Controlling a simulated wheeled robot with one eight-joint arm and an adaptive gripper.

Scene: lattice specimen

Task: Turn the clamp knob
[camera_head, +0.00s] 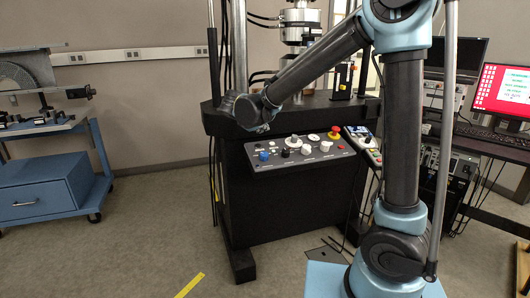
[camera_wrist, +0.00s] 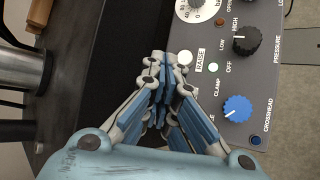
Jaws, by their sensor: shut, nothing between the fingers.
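The blue knob also shows in the head view (camera_head: 264,155), near the panel's left end. My gripper (camera_wrist: 165,62) is shut and empty. In the wrist view its tips are near a white button (camera_wrist: 184,57) marked RAISE, with the blue knob to their lower right, apart from them. In the head view my arm's end is above the panel's left end.
A black knob (camera_wrist: 246,40) marked HIGH, LOW and OFF and a white dial (camera_wrist: 197,6) are near the blue knob. A red button (camera_head: 334,135) stands at the panel's right part. A metal column rises behind. Open floor lies in front.

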